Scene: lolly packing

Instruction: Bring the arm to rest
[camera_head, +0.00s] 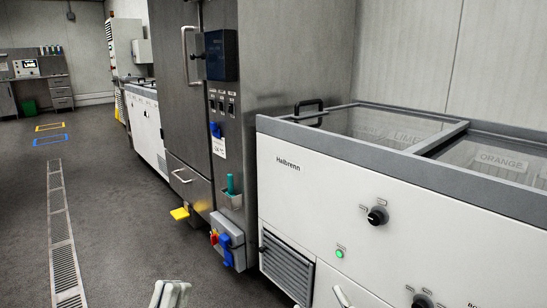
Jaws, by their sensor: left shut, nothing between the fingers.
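My left gripper (170,292) shows at the bottom edge, left of the middle, over the grey floor. Only its pale fingertips are in view, close together with nothing held between them. The rest of the left arm is out of the picture. A short pale bar (342,297) shows at the bottom edge in front of the white freezer; I cannot tell whether it is part of my right gripper or a handle.
A white chest freezer (330,190) with glass lids stands close on the right. A steel cabinet (181,95) stands beside it, with a switch box (228,241) low down and a yellow pedal (180,213). The floor (110,210) at left is clear along a drain grate (61,235).

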